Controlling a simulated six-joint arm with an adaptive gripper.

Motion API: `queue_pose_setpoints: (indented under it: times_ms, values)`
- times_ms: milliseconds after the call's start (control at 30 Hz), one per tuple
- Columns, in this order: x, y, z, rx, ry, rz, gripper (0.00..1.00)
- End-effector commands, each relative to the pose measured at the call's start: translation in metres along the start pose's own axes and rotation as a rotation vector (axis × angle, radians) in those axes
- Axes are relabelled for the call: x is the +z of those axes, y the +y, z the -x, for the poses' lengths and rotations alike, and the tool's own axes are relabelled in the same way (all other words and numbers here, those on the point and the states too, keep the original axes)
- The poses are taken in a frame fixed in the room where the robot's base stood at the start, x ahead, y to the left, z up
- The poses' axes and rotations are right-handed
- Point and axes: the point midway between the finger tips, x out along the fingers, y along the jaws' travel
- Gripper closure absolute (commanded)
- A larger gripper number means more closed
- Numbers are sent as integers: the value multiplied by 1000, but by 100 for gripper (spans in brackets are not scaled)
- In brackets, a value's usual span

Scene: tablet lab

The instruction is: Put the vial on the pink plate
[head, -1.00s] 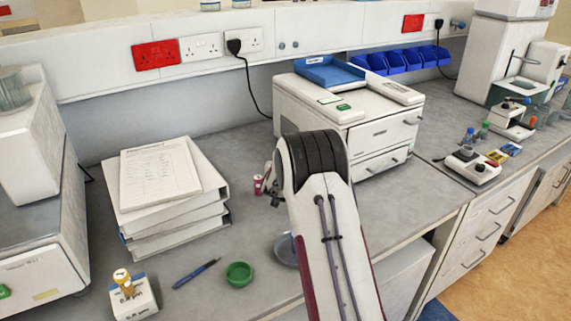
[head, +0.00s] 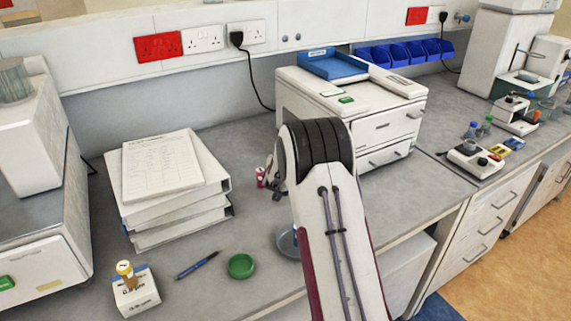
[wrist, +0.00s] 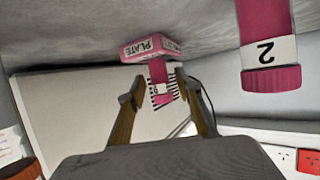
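In the wrist view, where the bench appears at the top, a pink block labelled PLATE (wrist: 135,50) sits on the bench. A small vial with a pink cap and white label (wrist: 157,73) shows at this block, cap pointing down in the picture. My gripper (wrist: 158,88) is open, with one finger on each side of this vial in the picture and gaps on both sides. A larger-looking pink vial labelled 2 (wrist: 266,50) stands nearer, outside the fingers. In the head view, a pink and white vial (head: 260,177) shows left of my arm; which one is unclear. My arm hides the plate there.
Stacked binders (head: 185,205) stand left of my arm. A green dish (head: 240,266), a blue pen (head: 198,264) and a white box (head: 136,292) with an amber vial (head: 126,271) lie in front. A drawer unit (head: 375,125) stands behind right.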

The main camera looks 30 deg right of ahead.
Motion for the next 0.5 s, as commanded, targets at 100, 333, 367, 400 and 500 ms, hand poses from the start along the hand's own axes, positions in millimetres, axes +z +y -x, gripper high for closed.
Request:
queue_pose_setpoints:
  times_ms: [100, 333, 367, 400, 500]
  values:
    - [-1, 0, 12, -1, 0, 1, 66]
    - [0, -1, 35, -2, 0, 1, 66]
    - [-1, -1, 38, -2, 0, 1, 66]
    - [0, -1, 42, -2, -1, 1, 66]
    - [-1, -1, 53, -2, 1, 1, 66]
